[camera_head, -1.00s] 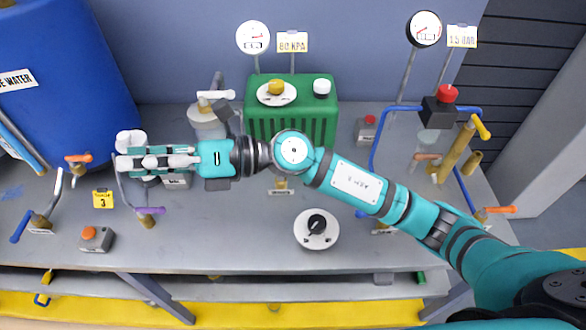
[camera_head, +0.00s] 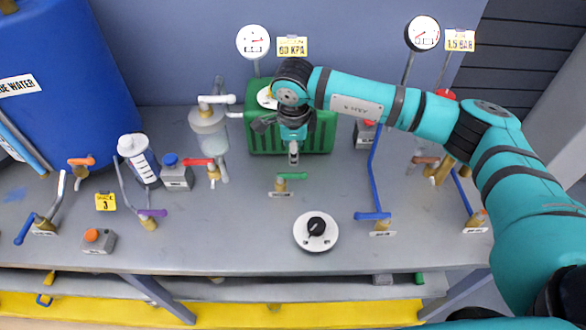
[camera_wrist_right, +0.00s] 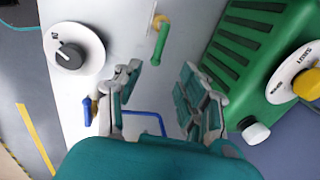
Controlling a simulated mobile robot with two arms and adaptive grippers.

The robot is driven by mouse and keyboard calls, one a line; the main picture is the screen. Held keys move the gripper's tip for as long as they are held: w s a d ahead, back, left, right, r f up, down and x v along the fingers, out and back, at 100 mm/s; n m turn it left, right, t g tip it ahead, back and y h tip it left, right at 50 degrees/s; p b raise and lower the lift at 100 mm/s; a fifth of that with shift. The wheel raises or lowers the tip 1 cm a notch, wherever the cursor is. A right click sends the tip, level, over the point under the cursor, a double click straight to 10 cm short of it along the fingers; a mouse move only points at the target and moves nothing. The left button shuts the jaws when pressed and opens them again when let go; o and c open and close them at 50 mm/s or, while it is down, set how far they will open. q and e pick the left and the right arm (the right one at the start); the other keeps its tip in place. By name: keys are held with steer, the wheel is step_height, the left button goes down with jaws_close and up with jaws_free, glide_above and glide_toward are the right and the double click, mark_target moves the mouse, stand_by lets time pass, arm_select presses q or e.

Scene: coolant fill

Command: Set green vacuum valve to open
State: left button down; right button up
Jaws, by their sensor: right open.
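The green vacuum valve has a green handle (camera_head: 293,176) on a small brass body (camera_head: 281,184), on the bench in front of the green ribbed box. In the head view the handle points right, along the bench. In the right wrist view the green handle (camera_wrist_right: 162,42) lies ahead of the fingers, just beyond the gap between them. My right gripper (camera_head: 293,157) points down above and behind the valve, beside the green box's front. In the right wrist view the gripper (camera_wrist_right: 160,74) is open and empty, apart from the handle. My left gripper is not in view.
The green box (camera_head: 320,135) stands close behind my right gripper. A black-knob dial (camera_head: 316,230) sits in front of the valve. A red-handled valve (camera_head: 200,162) and a glass vessel (camera_head: 209,125) stand to the left. A blue-handled valve (camera_head: 374,215) is at the right.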

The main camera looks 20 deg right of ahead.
mark_target(293, 174)
steer(key=f+p, duration=0.1)
steer(key=f, duration=0.3)
steer(key=w+f, duration=0.1)
steer(key=f, duration=0.2)
steer(key=w+f+p, duration=0.1)
steer(key=f, duration=0.3)
steer(key=shift+w+d+f+p, duration=0.1)
steer(key=shift+d+f+p, duration=0.2)
steer(key=shift+f, duration=0.05)
jaws_close()
